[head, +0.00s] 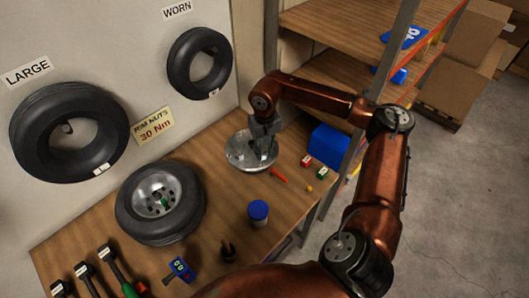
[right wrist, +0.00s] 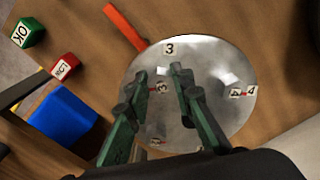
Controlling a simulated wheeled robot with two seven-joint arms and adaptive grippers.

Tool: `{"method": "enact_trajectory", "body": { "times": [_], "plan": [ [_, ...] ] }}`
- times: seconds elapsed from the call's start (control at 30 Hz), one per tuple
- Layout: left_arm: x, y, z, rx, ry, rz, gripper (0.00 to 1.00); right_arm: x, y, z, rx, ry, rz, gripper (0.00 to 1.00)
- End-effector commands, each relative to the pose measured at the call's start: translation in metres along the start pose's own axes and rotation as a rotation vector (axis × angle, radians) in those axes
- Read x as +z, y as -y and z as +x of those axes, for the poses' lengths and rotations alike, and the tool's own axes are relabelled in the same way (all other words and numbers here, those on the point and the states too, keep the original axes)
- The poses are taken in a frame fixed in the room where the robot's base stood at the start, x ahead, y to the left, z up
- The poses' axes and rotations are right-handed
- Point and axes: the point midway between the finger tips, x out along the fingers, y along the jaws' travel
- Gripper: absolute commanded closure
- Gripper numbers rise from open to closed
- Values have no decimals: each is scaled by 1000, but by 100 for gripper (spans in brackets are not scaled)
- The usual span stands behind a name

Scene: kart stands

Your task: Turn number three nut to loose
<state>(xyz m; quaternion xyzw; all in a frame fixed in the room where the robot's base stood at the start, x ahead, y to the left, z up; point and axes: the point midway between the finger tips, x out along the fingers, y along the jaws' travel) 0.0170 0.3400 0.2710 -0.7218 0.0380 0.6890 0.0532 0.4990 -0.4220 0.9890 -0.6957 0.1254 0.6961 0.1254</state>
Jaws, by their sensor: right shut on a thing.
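The round metal disc (head: 238,152) lies on the wooden bench near its far right end; it also shows in the right wrist view (right wrist: 215,115). A number 3 tag (right wrist: 169,48) is near the disc's edge, just beyond my fingertips. A number 4 tag (right wrist: 251,90) is at the right of the disc. My right gripper (head: 262,148) reaches down onto the disc. In the right wrist view its green fingers (right wrist: 171,72) are closed in beside the number 3 tag, on the number three nut, which they mostly hide. My left gripper is not in view.
An orange-red bar (head: 279,175) touches or adjoins the disc's edge. Red (head: 307,161) and green (head: 322,172) blocks and a blue bin (head: 328,146) stand to the right. A blue-lidded jar (head: 258,212), wheel (head: 137,222) and several wrenches (head: 108,255) are nearer.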

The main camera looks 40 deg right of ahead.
Motion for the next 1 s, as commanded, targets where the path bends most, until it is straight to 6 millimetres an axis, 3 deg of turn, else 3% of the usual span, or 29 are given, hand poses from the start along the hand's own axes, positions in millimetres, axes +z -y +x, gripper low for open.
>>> {"method": "enact_trajectory", "body": {
  "times": [0.33, 0.37, 0.6, 0.87, 1.0],
  "plan": [
    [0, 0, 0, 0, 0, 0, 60, -1, 1, -1, -2, -3, -2, 100],
    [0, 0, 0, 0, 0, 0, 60, -1, 1, -1, -2, -3, -2, 76],
    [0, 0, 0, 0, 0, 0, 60, 0, 0, -1, -1, -2, -1, 61],
    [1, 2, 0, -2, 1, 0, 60, 0, 0, -1, -1, -1, -1, 61],
    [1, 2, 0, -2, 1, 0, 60, -1, 0, -12, -2, -3, -1, 61]
  ]
}}
